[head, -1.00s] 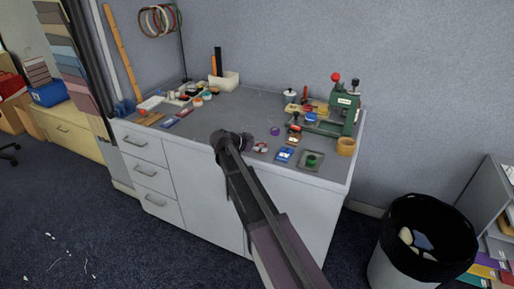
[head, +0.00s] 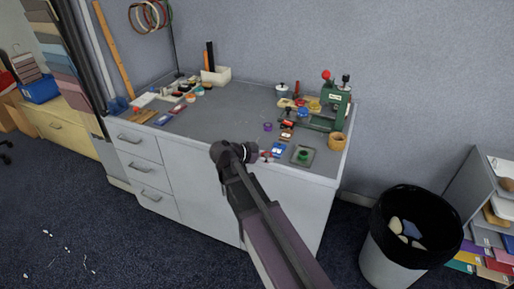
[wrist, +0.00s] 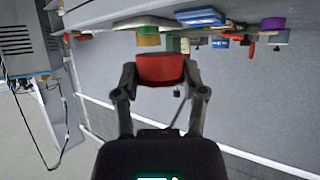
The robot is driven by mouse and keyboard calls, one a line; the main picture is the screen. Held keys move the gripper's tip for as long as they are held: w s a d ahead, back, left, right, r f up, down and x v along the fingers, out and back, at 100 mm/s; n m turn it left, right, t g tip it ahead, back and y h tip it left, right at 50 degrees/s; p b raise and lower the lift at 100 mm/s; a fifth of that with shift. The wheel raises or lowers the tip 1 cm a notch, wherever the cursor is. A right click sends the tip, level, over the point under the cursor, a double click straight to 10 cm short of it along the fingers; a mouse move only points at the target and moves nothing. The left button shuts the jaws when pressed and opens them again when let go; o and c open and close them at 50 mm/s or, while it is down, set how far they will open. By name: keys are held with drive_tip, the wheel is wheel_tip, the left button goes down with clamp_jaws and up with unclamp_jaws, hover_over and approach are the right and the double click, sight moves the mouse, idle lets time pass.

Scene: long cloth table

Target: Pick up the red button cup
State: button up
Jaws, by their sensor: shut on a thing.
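My gripper (wrist: 158,85) is shut on the red button cup (wrist: 160,69); the cup sits between both fingertips in the wrist view. In the head view, my gripper (head: 250,152) is by the front edge of the grey-topped worktable (head: 215,118). A small bit of the red cup (head: 266,155) shows just right of the fingers. My gripper hides most of it there. The wrist view is turned over, with the tabletop items along its top. What is inside the cup cannot be seen.
A blue-and-white card (head: 281,149), a green dish on a grey tray (head: 303,155) and a tan cup (head: 336,141) stand close on the right. A green press (head: 330,108) is behind them. The tabletop's middle is mostly clear. A black-lined bin (head: 410,225) stands at right.

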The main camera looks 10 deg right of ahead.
drive_tip(key=shift+s+d+r, duration=0.15)
drive_tip(key=shift+s, duration=1.1)
